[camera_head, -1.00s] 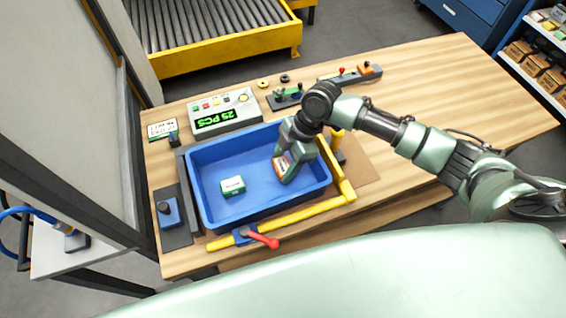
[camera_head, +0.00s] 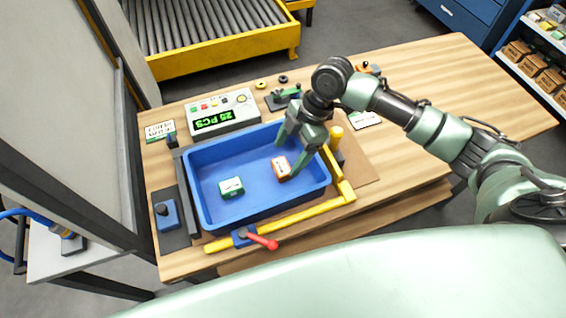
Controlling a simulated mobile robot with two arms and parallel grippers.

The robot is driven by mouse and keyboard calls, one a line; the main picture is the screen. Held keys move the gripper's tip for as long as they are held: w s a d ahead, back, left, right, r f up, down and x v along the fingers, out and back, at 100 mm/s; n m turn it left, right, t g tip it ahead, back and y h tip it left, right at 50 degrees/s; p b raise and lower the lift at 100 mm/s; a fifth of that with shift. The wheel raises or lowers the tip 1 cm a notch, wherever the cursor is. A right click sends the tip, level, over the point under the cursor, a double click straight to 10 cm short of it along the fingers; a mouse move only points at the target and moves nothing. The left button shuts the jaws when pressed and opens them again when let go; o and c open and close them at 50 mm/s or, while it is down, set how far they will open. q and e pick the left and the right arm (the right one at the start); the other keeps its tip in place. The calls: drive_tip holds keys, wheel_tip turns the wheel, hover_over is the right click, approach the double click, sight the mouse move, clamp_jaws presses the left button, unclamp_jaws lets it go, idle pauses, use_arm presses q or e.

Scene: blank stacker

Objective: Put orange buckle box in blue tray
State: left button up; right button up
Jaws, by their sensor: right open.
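The blue tray (camera_head: 262,203) sits on the wooden bench at its left part. The orange buckle box (camera_head: 281,168), orange with a white label, lies on the tray floor in the right half. My right gripper (camera_head: 288,152) is open above the tray's right side. Its fingers are spread, one near the orange box's right side and one towards the tray's back wall. It holds nothing. My left gripper is not in view.
A green and white box (camera_head: 231,187) lies in the tray's left half. A yellow clamp rail (camera_head: 300,214) with a red handle (camera_head: 264,241) runs along the tray's front and right. A counter console (camera_head: 221,113) stands behind. The bench's right part (camera_head: 470,90) is clear.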

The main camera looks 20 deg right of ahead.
drive_tip(key=v, duration=0.6)
drive_tip(key=shift+r+b, duration=0.3)
drive_tip(key=shift+d, duration=0.1)
